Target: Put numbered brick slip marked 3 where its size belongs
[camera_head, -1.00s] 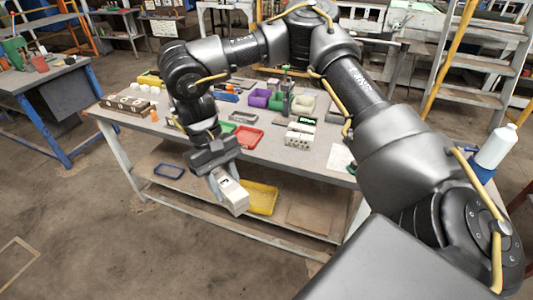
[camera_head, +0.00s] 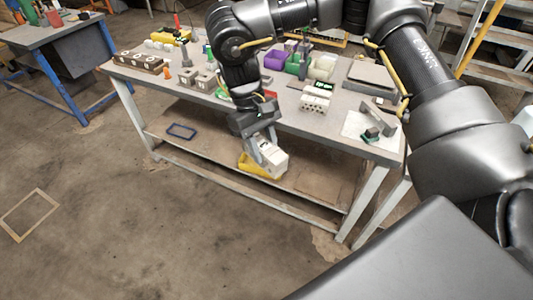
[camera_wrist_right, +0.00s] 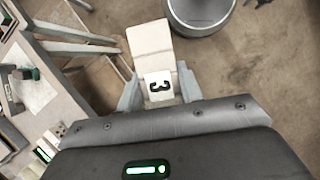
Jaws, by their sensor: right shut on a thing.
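The pale brick slip (camera_head: 273,158) marked 3 is held in my right gripper (camera_head: 260,147), in front of the workbench's near edge. In the right wrist view the slip (camera_wrist_right: 151,42) shows a black 3 on a white label, and the fingers of my right gripper (camera_wrist_right: 158,82) close on its two sides. A white block with holes (camera_head: 315,103) stands on the bench, right of the gripper. Grey hollow blocks (camera_head: 203,80) and a long brown block with round openings (camera_head: 138,62) stand further left. I cannot tell which place fits the slip. My left gripper is out of view.
The workbench (camera_head: 300,125) carries purple and green bins (camera_head: 276,59) at the back. A white sheet (camera_head: 370,130) with a metal tool lies at its right end. A yellow tray (camera_head: 246,165) and a blue frame (camera_head: 181,131) are on the lower shelf. Open floor lies in front.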

